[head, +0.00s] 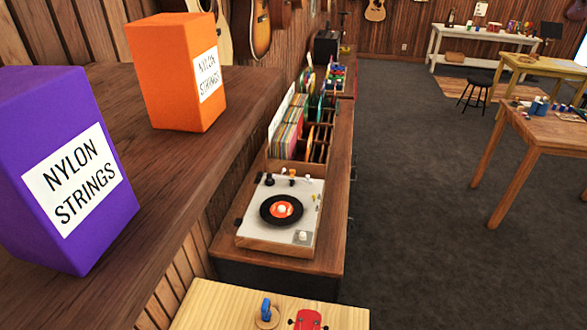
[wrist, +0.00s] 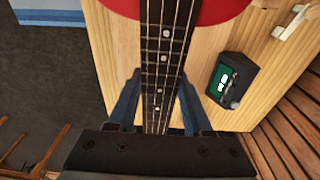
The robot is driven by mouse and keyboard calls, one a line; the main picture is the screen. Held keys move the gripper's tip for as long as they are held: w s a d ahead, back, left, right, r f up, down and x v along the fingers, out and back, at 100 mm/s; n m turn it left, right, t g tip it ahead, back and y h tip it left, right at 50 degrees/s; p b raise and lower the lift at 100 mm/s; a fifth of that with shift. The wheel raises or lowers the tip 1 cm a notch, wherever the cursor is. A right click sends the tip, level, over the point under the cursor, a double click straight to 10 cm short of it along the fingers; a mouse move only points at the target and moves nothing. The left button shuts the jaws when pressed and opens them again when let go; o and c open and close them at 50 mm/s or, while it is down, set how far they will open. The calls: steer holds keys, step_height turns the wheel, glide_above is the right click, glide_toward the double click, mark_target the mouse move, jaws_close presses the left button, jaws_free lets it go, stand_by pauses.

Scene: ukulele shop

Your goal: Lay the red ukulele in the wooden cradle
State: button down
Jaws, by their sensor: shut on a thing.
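The red ukulele shows in the wrist view, with part of its red body (wrist: 205,10) at the top edge and its dark fretted, stringed neck running down the middle. My gripper (wrist: 160,88) has its blue fingers on either side of this neck and is shut on it. The far end of the neck is hidden behind the gripper. In the head view, a small red piece with side pegs (head: 307,320), which looks like a headstock, shows at the bottom edge. My gripper is not in the head view. I cannot make out the wooden cradle in either view.
A pale wooden top (head: 215,308) lies below, with a small blue item (head: 266,309) on it. A black tuner-like device (wrist: 230,82) is right of the neck. A turntable (head: 285,215) and string boxes stand beyond and left.

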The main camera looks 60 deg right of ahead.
steer(key=shift+f+b, duration=2.05)
steer(key=shift+f, duration=0.85)
steer(key=shift+f+b, duration=1.6)
steer(key=shift+f, duration=0.7)
steer(key=shift+c, duration=1.2)
jaws_free()
steer(key=shift+r, duration=0.1)
steer(key=shift+r+p, duration=0.9)
steer(key=shift+p, duration=0.25)
